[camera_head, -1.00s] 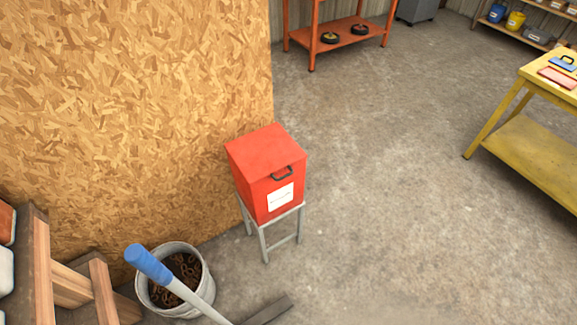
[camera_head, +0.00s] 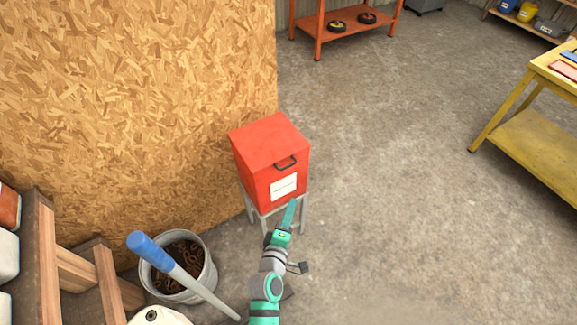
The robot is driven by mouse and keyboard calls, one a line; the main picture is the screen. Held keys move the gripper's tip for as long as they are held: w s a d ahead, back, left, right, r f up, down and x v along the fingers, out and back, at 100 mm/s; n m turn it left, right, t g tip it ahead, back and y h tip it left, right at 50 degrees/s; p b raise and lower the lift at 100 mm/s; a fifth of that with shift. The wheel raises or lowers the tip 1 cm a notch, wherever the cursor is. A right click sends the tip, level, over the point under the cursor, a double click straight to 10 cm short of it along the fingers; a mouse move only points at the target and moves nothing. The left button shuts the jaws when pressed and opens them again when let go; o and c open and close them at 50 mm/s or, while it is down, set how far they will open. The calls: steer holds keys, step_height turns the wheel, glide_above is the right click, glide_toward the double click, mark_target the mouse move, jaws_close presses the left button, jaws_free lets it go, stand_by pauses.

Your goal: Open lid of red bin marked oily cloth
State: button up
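The red bin (camera_head: 262,185) stands on a grey metal stand (camera_head: 303,212) beside the chipboard wall. Its flat lid (camera_head: 268,140) is closed. A dark handle (camera_head: 286,163) is at the lid's front edge, above a white label (camera_head: 283,187) whose writing is too small to read. My gripper (camera_head: 291,208) is at the end of my teal and grey arm, below and in front of the bin's front face in the picture. It overlaps the bin's lower edge, and I cannot tell whether it touches. Its fingers cannot be told apart.
A grey bucket (camera_head: 207,277) of rusty metal pieces and a blue-gripped pole (camera_head: 185,280) stand lower left, near wooden timbers (camera_head: 72,268). The chipboard wall (camera_head: 130,110) rises left of the bin. A yellow table (camera_head: 535,140) is at the right. Concrete floor (camera_head: 400,190) between is clear.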

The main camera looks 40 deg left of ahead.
mark_target(289, 165)
steer(key=w+a+n, duration=0.1)
steer(key=w+a, duration=0.2)
steer(key=w, duration=0.1)
steer(key=w+a+r+n, duration=0.1)
steer(key=w+a, duration=0.3)
steer(key=w, duration=0.1)
steer(key=w+a+n, duration=0.1)
steer(key=w+a, duration=0.2)
steer(key=w, duration=0.1)
steer(key=shift+w+a+r+y, duration=0.15)
steer(key=shift+r+y, duration=0.15)
jaws_close()
